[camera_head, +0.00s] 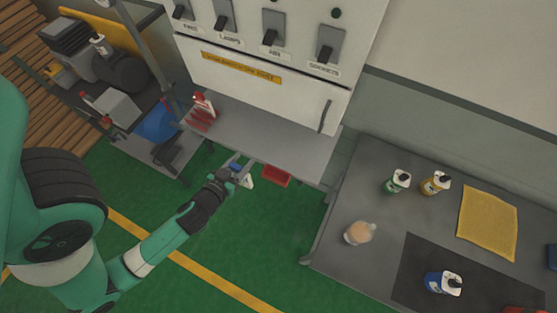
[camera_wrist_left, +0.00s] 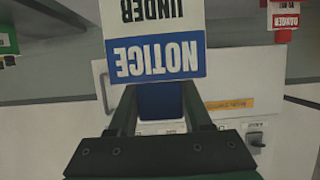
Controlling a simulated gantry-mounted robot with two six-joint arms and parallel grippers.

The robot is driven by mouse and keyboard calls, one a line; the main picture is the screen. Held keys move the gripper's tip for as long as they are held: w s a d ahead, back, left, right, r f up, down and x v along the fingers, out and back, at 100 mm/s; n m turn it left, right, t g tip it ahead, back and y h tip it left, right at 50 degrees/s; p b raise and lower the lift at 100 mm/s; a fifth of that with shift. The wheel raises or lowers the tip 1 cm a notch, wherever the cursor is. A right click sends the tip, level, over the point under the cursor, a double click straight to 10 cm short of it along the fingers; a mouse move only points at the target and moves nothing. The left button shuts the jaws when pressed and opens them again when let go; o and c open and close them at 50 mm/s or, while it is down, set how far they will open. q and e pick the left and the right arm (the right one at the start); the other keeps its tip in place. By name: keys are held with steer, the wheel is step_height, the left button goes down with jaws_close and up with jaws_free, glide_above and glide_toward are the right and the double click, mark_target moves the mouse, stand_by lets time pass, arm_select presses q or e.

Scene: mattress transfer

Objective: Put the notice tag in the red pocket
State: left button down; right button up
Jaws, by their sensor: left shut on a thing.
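The notice tag (camera_wrist_left: 155,55) is a white card with a blue NOTICE band, upside down in the left wrist view. My left gripper (camera_head: 240,170) is shut on it, its fingers (camera_wrist_left: 163,105) on either side of the tag's lower part in that view. In the head view the tag (camera_head: 247,182) is small and partly hidden by the gripper. The red pocket (camera_head: 276,176) is at the front edge of the grey shelf, just right of the gripper and apart from it. My right gripper is out of view.
A white switch cabinet (camera_head: 265,85) stands behind the grey shelf (camera_head: 265,140). Red tags (camera_head: 201,110) stand at the shelf's left; a red DANGER tag (camera_wrist_left: 285,20) shows in the left wrist view. A grey table (camera_head: 375,165) with bottles is at right. Green floor lies in front.

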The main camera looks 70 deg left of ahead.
arm_select(q)
steer(key=w+a+f+b, duration=0.1)
steer(key=w+f, duration=0.3)
steer(key=w+f+b, duration=0.1)
steer(key=w+f, duration=0.3)
steer(key=w, duration=0.1)
steer(key=w+a+f+b, duration=0.1)
steer(key=w+f+b, duration=0.1)
steer(key=w+f, duration=0.2)
steer(key=shift+w+a, duration=0.25)
steer(key=shift+a, duration=0.1)
steer(key=shift+f, duration=0.4)
steer(key=shift+f, duration=0.1)
steer(key=shift+c, duration=1.7)
jaws_free()
